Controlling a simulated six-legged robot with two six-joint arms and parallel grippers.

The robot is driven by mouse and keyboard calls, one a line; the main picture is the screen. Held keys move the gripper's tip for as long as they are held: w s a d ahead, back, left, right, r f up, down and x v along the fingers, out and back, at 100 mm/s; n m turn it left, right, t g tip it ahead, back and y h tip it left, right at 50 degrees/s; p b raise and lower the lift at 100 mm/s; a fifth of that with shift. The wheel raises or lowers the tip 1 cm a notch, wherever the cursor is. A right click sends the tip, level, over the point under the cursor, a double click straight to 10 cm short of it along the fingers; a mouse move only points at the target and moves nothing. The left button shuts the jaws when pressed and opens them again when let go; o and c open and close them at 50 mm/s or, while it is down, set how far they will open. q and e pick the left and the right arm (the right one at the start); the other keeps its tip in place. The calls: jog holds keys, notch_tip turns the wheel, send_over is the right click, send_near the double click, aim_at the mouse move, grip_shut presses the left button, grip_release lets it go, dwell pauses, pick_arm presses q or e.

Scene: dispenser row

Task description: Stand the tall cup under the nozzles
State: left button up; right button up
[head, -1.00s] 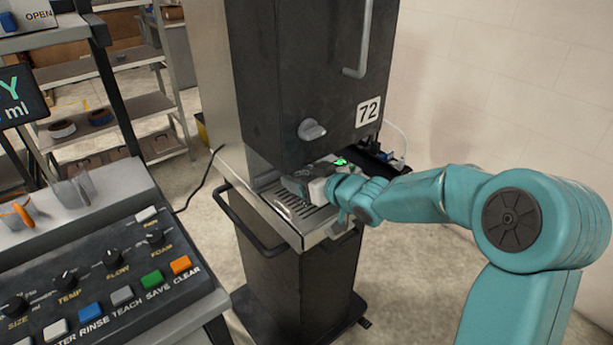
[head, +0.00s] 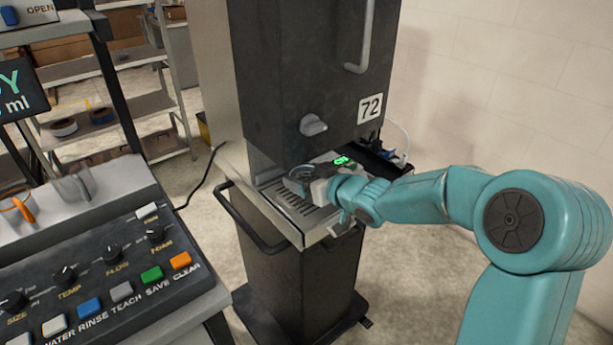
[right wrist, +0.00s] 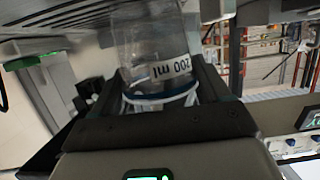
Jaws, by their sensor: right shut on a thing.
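My right gripper (head: 300,172) reaches in from the right, just above the slatted drip tray (head: 292,200) and below the dark dispenser housing (head: 285,90). In the right wrist view it is shut on a clear cup (right wrist: 148,40) marked 200 ml, with the label upside down in that picture. In the head view the gripper hides most of this cup. I cannot tell whether the cup touches the tray. The nozzles are hidden under the housing. My left gripper is not in view.
Another clear cup (head: 75,183) and a vessel with an orange handle (head: 20,210) stand on the left counter behind the button panel (head: 110,275). The housing carries the number 72 and a knob (head: 313,125). A handrail (head: 250,235) runs along the cabinet.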

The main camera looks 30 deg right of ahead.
jog(key=shift+f, duration=0.15)
jog(key=o, duration=1)
jog(key=p+v, duration=0.2)
jog(key=v, duration=1.4)
jog(key=shift+s, duration=0.2)
